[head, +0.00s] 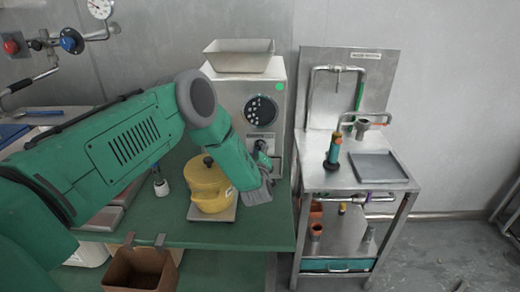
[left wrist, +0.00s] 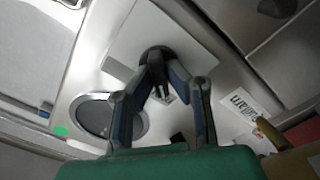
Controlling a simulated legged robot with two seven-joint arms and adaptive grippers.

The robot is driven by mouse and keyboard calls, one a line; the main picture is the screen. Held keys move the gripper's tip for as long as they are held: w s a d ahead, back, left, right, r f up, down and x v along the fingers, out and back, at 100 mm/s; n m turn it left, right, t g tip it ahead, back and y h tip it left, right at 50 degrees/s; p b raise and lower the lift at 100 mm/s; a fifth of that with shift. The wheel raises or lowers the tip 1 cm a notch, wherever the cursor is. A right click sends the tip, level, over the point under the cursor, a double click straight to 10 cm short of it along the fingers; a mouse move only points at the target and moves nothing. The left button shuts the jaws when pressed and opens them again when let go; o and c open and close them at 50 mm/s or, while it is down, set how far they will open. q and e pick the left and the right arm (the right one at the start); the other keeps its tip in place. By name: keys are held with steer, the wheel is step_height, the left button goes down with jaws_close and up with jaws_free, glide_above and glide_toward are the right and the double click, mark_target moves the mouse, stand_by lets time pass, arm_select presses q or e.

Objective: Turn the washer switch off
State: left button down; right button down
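The silver grinder machine (head: 225,98) stands at the back of the green table, with a round dark dial (head: 261,111) and a green dot. Below the dial is a dark switch knob (head: 262,147). My left gripper (head: 264,160) is in front of the machine, at that knob. In the left wrist view the dark round switch (left wrist: 158,54) has a short lever pointing toward me. The fingers of my left gripper (left wrist: 160,72) straddle it, with a gap between them. Whether either finger touches the switch cannot be told. My right gripper is not in view.
A yellow lidded pot (head: 208,187) stands on a small plate below my left arm. A steel washing station (head: 345,178) with taps and a grey tray stands to the right. A brown bin (head: 139,270) hangs at the table's front edge. Floor at the right is mostly clear.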

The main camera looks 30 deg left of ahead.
arm_select(q)
steer(key=shift+a, duration=0.2)
steer(key=shift+d, duration=0.1)
steer(key=shift+d+m, duration=0.1)
steer(key=shift+m, duration=0.3)
steer(key=m+b, duration=0.1)
steer(key=m, duration=0.2)
steer(key=shift+m+b, duration=0.3)
steer(key=shift+b, duration=0.1)
steer(key=m+b, duration=0.1)
steer(key=m, duration=0.4)
steer(key=shift+b, duration=0.3)
steer(key=shift+r+m, duration=0.1)
steer(key=shift+m, duration=0.2)
steer(key=shift+w, duration=0.1)
steer(key=c, duration=1.6)
jaws_free()
